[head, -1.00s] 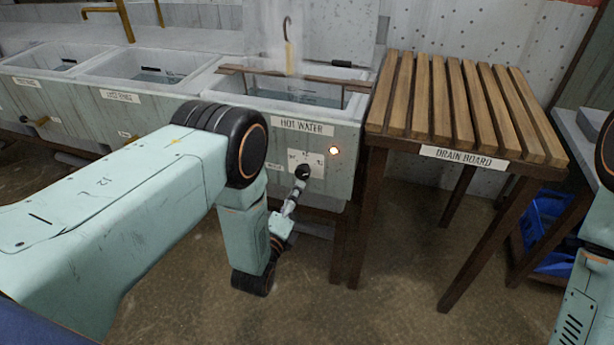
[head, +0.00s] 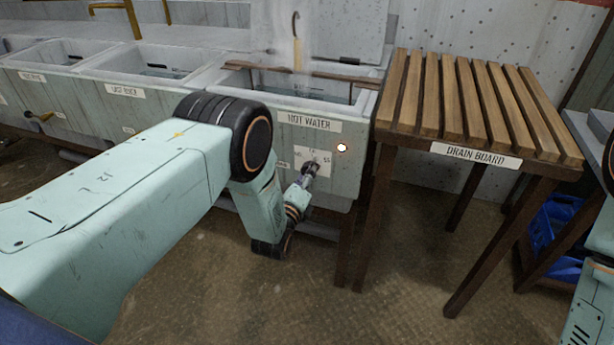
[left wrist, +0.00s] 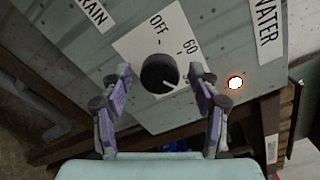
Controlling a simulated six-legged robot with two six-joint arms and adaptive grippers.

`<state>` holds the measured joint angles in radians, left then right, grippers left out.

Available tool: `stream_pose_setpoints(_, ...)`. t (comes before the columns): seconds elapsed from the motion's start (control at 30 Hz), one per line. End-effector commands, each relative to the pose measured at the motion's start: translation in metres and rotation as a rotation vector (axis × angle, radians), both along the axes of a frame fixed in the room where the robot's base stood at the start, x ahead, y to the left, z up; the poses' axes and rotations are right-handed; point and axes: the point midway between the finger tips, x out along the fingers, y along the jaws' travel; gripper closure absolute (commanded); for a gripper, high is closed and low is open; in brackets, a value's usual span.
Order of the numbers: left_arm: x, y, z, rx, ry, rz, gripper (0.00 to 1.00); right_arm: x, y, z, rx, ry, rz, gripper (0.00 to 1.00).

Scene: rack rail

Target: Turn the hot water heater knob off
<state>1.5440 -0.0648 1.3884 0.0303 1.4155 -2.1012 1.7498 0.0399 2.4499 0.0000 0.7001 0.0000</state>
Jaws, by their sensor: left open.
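The black round hot water knob (left wrist: 160,72) sits on a white dial plate (left wrist: 135,55) marked OFF and 60. Its pale pointer line points to the lower right in the left wrist view, away from the OFF mark. My left gripper (left wrist: 161,80) is open, with one finger on each side of the knob; gaps show between fingers and knob. In the head view my left gripper (head: 305,181) is at the dial plate (head: 315,158) and partly hides the knob. The lamp (head: 342,147) beside the dial glows. My right gripper is not in view.
The hot water basin (head: 368,101) has a wooden bar with a hanging hook across it, and vapour rises there. A slatted drain board (head: 463,153) stands close on the right. More basins (head: 110,92) run to the left. A blue crate (head: 548,232) is at the right.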

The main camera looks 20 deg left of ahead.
Motion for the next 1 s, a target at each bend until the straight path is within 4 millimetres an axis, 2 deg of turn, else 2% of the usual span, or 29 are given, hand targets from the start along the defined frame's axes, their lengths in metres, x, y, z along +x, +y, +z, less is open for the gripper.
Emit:
stream_pose_setpoints(0.2,0.0000,0.0003,0.0003,0.000,0.000,0.000,0.40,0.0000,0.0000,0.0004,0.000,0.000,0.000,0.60)
stream_pose_setpoints(0.8,-0.0004,0.0006,0.0000,0.000,0.000,0.001,0.91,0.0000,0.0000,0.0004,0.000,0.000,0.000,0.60)
stream_pose_setpoints(1.0,-0.0004,0.0006,0.0000,-0.011,0.001,0.001,0.93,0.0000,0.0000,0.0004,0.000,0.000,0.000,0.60)
